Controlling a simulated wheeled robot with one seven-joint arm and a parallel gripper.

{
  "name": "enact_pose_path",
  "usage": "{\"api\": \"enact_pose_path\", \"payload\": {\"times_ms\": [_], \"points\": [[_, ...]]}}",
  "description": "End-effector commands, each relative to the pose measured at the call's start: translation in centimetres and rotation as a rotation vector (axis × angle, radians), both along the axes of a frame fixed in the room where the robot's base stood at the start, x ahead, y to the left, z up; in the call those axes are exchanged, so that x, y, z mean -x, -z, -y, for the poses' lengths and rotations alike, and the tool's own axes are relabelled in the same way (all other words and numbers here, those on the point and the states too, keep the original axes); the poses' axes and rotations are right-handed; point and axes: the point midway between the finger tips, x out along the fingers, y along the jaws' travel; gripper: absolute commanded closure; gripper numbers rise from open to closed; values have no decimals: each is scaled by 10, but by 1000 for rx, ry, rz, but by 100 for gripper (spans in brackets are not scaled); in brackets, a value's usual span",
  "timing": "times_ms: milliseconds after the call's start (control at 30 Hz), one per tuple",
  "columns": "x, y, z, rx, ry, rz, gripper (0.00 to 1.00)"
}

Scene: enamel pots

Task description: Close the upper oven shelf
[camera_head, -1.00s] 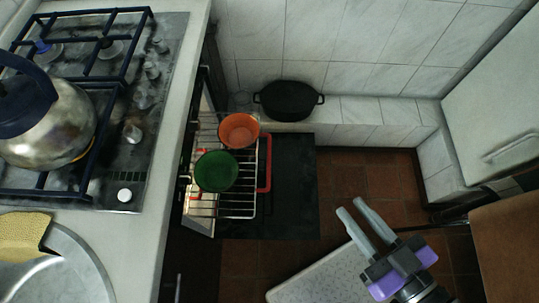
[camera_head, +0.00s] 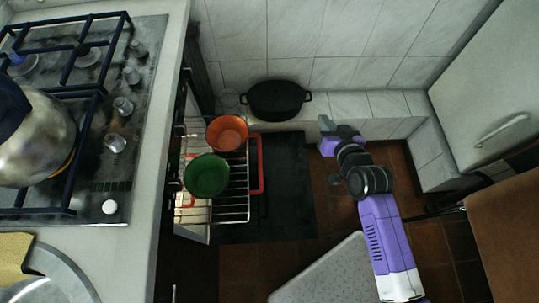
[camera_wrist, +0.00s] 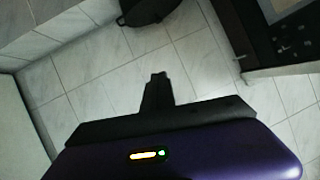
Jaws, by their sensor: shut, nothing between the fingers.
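The dark open oven door (camera_head: 285,185) lies below and right of the rack. A black pot (camera_head: 276,100) stands on the tiled ledge behind; it also shows in the wrist view (camera_wrist: 148,10). A kettle (camera_head: 35,135) is on the stove. A pale stool top (camera_head: 335,275) stands front right.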

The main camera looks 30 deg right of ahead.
Motion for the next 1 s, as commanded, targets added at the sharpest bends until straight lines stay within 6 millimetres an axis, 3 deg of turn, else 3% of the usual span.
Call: {"api": "enact_pose_path", "payload": {"times_ms": [33, 200, 333, 433, 567, 733, 1000], "points": [[-15, 11, 13, -35, 9, -24, 100], [-51, 48, 39, -196, 1, -142, 100], [-74, 70, 50, -346, -43, -247, 100], [-83, 83, 45, -481, -109, -344, 100], [-76, 96, 16, -651, -232, -481, 100], [-38, 112, -35, -816, -374, -638, 100], [-22, 115, -56, -855, -442, -703, 100]]}}
